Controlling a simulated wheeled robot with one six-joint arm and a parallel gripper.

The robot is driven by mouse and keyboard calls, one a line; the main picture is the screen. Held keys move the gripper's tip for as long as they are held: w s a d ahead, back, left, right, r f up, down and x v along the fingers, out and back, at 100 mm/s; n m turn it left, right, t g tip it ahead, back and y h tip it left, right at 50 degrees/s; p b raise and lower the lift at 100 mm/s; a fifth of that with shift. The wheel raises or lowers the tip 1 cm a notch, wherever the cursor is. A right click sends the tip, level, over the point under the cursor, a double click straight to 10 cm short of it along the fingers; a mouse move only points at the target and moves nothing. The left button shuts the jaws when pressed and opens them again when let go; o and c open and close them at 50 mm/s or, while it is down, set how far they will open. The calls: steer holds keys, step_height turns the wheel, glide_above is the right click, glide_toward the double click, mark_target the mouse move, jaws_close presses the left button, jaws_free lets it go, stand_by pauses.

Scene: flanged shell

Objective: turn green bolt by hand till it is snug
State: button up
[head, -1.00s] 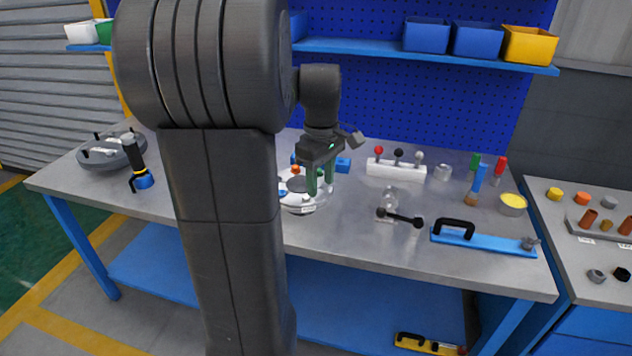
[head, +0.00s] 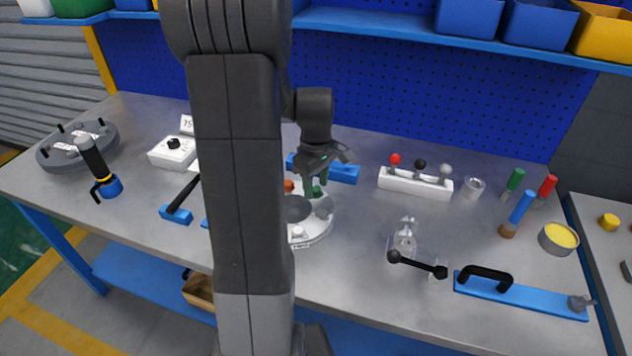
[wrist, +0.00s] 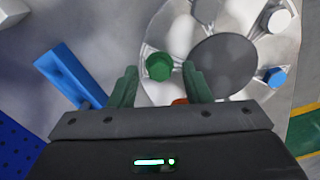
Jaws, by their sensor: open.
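The round light-grey flanged shell (head: 322,222) sits on the bench, partly hidden by my arm in the head view. The green bolt (wrist: 158,67) is a hex head at its rim, in a socket between two ribs. It also shows small in the head view (head: 317,191). My gripper (wrist: 160,70) is open, its two green fingers on either side of the bolt head, with a visible gap at each side. In the head view my gripper (head: 316,184) points down over the shell. Whether the head is fully seated cannot be told.
A blue block (wrist: 70,75) lies beside the shell. A white knob rack (head: 415,184) and a black-ended handle (head: 418,264) stand to the right.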

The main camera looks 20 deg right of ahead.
jaws_close()
steer(key=shift+m, duration=0.3)
steer(key=m, duration=0.4)
steer(key=shift+w, duration=0.1)
steer(key=m, duration=0.5)
steer(key=shift+m, duration=0.4)
steer(key=m, duration=0.4)
steer(key=shift+r+m, duration=0.1)
steer(key=shift+m, duration=0.2)
steer(key=shift+d+m, duration=0.1)
steer(key=shift+m, duration=2.4)
